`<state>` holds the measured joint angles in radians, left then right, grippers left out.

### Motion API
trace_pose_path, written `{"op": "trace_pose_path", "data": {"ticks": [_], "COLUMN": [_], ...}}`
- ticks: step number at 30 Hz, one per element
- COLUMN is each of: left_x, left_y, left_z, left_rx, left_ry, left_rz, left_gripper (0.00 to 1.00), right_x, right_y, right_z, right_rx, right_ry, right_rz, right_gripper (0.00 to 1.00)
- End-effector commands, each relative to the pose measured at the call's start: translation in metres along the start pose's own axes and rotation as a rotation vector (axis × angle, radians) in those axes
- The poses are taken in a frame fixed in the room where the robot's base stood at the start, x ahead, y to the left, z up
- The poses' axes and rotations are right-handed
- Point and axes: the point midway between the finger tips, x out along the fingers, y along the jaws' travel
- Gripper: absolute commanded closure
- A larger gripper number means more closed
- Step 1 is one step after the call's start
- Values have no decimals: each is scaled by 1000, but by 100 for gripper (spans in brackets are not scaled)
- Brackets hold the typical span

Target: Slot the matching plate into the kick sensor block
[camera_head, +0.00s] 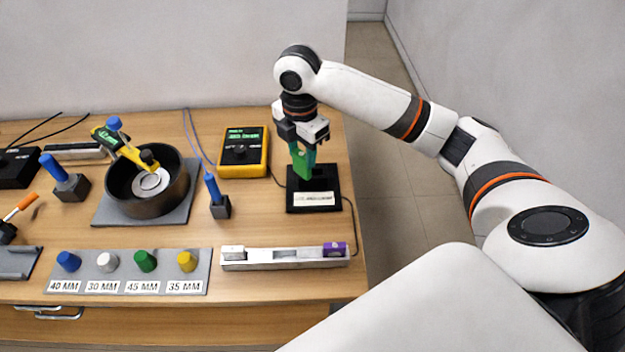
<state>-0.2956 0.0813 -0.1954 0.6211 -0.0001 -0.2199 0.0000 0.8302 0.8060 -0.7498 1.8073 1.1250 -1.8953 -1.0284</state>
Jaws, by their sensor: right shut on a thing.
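My right gripper (304,143) points down at the right end of the table and is shut on a green plate (302,163). The green plate is upright, and its lower end is at the black block (328,201) with a white label. I cannot tell whether the plate's lower end is inside a slot of the block or just in front of it. Several coloured pegs, blue, white, green and yellow (187,261), stand on a grey strip (214,280) with labels 40, 30, 45 and 35 MM. My left gripper is not in view.
A yellow meter (244,150) stands left of the black block. A dark round bowl (183,190) on a grey mat holds a yellow-black tool (128,150). Blue-handled tools (215,190) stand in dark blocks. A silver level-like bar (285,265) lies in front. The table's right edge is close.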

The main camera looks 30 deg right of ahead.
Motion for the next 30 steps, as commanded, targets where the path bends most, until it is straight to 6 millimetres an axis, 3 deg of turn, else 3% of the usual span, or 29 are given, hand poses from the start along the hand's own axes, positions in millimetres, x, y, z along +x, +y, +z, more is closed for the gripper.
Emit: {"op": "trace_pose_path", "data": {"ticks": [6, 12, 17, 24, 30], "left_x": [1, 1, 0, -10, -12], "left_y": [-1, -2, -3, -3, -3], "left_z": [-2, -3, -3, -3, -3], "left_rx": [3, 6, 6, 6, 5], "left_ry": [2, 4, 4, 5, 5], "left_rz": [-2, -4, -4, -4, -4], "left_gripper": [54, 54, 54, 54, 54], "right_x": [-1, -1, 3, 45, 64], "right_y": [-18, -26, -28, -28, -29], "right_z": [-32, -52, -58, -57, -57], "right_rx": [-447, -732, -830, -845, -845], "right_ry": [-3, -5, -6, -9, -6], "right_rz": [-3, -5, -4, -3, -6], "right_gripper": [82, 82, 82, 82, 82]}}
